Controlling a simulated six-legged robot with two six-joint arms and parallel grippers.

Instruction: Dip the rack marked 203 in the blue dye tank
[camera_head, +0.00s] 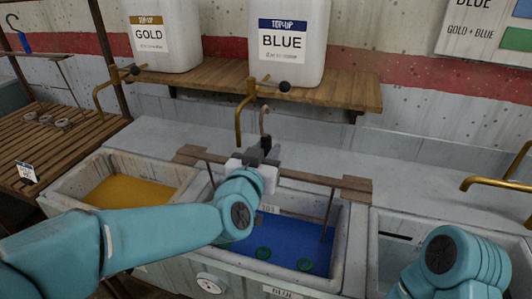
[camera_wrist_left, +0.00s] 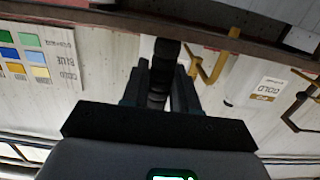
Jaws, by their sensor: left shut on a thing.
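A rack with a brown wooden bar (camera_head: 335,181) lies across the blue dye tank (camera_head: 341,238). A small tag (camera_head: 268,209) under the bar seems to read 203. My left gripper (camera_head: 264,154) is over the middle of the bar, shut on the rack's dark upright handle. The left wrist view shows this handle (camera_wrist_left: 158,80) between the jaws. My left forearm hides part of the tank's front left. My right gripper is out of view; only its arm shows at lower right.
A tank of gold dye (camera_head: 135,190) stands at left, and another tank (camera_head: 385,250) at right. Brass taps (camera_head: 250,100) and a shelf (camera_head: 225,82) with GOLD (camera_head: 165,35) and BLUE (camera_head: 288,40) jugs are behind. A slatted drying table (camera_head: 60,145) is far left.

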